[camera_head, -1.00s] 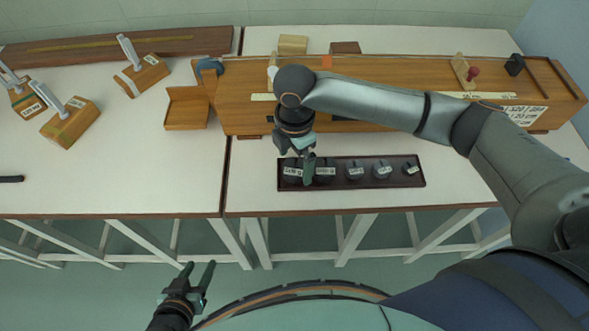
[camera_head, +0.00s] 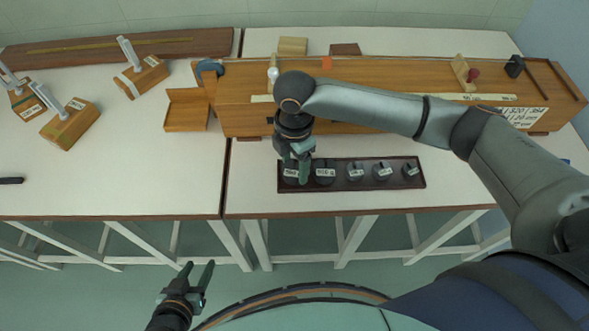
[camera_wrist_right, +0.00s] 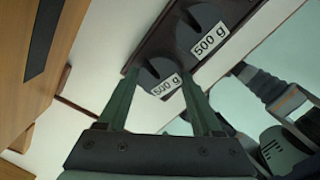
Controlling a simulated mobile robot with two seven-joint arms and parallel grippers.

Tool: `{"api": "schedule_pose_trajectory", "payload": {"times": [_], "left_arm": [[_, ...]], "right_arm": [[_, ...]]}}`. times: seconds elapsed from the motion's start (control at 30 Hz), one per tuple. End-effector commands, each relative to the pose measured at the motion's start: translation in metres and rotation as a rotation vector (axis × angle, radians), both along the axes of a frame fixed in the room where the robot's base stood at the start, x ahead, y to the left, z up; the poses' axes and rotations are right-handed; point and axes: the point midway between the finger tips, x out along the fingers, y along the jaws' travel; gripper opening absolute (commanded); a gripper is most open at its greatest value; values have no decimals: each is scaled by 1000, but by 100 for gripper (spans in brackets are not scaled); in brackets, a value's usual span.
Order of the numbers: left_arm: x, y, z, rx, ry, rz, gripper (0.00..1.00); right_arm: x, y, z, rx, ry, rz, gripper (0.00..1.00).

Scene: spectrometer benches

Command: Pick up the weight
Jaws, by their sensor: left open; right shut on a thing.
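A dark tray (camera_head: 341,187) on the right bench holds a row of several dark weights with white labels. The leftmost weight (camera_head: 290,172) is at my right gripper (camera_head: 296,175), partly hidden by its fingers. In the right wrist view this weight (camera_wrist_right: 156,72), labelled 500 g, sits between the fingertips of my right gripper (camera_wrist_right: 160,82), which are shut on it. It still appears to be in the tray. A second weight (camera_wrist_right: 204,22), also labelled 500 g, stands beside it. My left gripper (camera_head: 200,267) is open and empty, low in front of the benches.
A long wooden bench apparatus (camera_head: 400,82) lies behind the tray, under my right arm. A small wooden stand (camera_head: 187,108) is at its left end. Wooden blocks with grey posts (camera_head: 70,122) stand on the left bench. The bench front before the tray is clear.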

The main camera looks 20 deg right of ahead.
Motion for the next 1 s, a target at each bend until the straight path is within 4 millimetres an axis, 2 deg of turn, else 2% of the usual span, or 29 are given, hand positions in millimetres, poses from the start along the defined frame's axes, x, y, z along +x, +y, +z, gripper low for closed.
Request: {"api": "schedule_pose_trajectory", "payload": {"times": [0.03, 0.23, 0.77, 1.0], "left_arm": [[0, 0, 0, 0, -1, 0, 50], [0, 1, 0, 0, -1, 1, 50], [0, 1, 1, 1, 0, 1, 50], [1, 1, 5, 1, -3, 2, 50]], "right_arm": [[0, 0, 0, 0, 0, 1, 21], [0, 0, 0, 1, 0, 1, 0], [1, 1, 3, 2, -3, 1, 0], [1, 1, 23, 3, -4, 1, 0]]}}
